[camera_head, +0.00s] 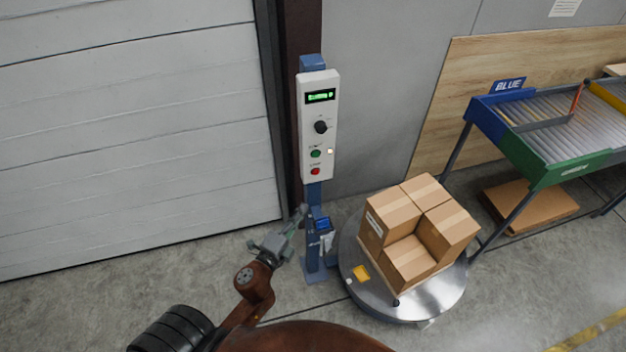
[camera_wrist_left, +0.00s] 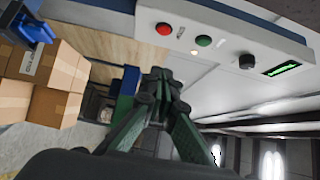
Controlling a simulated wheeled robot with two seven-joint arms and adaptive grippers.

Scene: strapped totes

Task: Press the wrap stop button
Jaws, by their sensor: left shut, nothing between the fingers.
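The red stop button (camera_head: 315,171) is the lowest control on a white control panel (camera_head: 309,112) on a blue post. The green button (camera_head: 316,153) sits just above it. In the left wrist view the red button (camera_wrist_left: 163,29) and the green button (camera_wrist_left: 204,40) face the camera. My left gripper (camera_head: 303,211) is shut and empty, in front of the post and below the panel in the head view. Its shut fingertips show in the left wrist view (camera_wrist_left: 160,76), apart from the red button in the picture. My right gripper is not in view.
A black knob (camera_head: 320,127) and a lit green display (camera_head: 320,96) are higher on the panel. A round metal turntable (camera_head: 437,300) with stacked cardboard boxes (camera_head: 390,216) stands right of the post. A roller conveyor (camera_head: 560,125) is farther right. Floor left of the post is clear.

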